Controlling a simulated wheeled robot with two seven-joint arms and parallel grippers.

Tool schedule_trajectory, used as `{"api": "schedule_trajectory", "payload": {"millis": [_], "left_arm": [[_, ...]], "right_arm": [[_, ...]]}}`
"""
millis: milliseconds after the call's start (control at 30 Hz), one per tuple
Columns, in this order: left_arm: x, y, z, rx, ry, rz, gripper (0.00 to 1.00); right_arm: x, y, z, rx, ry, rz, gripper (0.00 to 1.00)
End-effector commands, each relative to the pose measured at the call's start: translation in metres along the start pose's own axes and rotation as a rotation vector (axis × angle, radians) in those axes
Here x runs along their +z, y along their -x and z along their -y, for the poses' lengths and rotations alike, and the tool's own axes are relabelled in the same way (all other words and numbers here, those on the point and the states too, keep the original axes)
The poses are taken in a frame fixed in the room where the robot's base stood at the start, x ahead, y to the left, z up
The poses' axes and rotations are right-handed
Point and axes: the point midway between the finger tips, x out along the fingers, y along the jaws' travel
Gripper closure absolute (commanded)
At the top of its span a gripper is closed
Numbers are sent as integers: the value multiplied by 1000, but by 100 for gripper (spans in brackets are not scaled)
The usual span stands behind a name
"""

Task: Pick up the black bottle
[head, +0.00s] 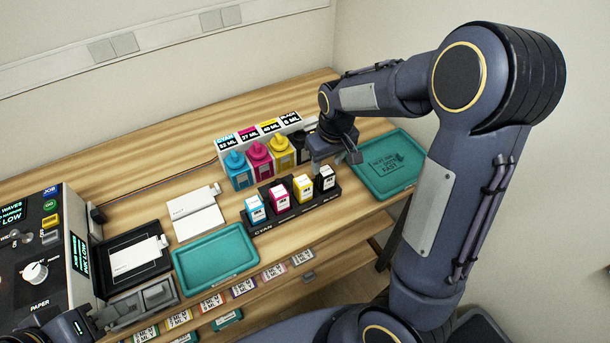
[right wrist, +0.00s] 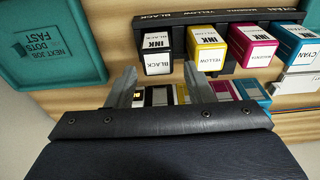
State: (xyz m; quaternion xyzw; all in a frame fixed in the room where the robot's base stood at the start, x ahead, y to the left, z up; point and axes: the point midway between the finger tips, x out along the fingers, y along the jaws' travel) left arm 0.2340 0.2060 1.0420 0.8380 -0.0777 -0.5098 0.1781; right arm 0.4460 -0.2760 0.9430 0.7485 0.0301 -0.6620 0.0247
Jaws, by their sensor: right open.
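The black bottle (head: 303,146) stands at the right end of the row of ink bottles in the head view, largely hidden behind my right gripper (head: 338,160). In the right wrist view my right gripper (right wrist: 164,88) is open, its two fingers apart with the bottle row below and between them. A dark bottle (right wrist: 160,96) shows there only in part, and I cannot tell whether a finger touches it. Part of my left gripper (head: 75,327) shows at the lower left edge of the head view; its fingers are not clear.
Cyan (head: 237,170), magenta (head: 260,160) and yellow (head: 282,152) bottles stand beside it. A black rack (head: 268,226) of ink boxes is in front. A teal tray (head: 390,190) lies to the right, another (head: 215,258) nearer. A printer-like console (head: 40,250) stands at left.

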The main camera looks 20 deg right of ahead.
Motion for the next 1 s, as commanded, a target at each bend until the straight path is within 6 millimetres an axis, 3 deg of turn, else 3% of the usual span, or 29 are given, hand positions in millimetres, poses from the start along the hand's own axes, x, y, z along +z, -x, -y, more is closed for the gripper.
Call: {"api": "schedule_trajectory", "payload": {"millis": [600, 867, 1000], "left_arm": [[-3, 6, -3, 0, 0, 0, 64], [-3, 6, -3, 0, 0, 0, 64], [-3, 6, -3, 0, 0, 0, 64]], "right_arm": [[-1, -74, -4, 3, 1, 4, 53], [-2, -78, -4, 3, 1, 2, 53], [-2, -78, -4, 3, 1, 2, 68]]}}
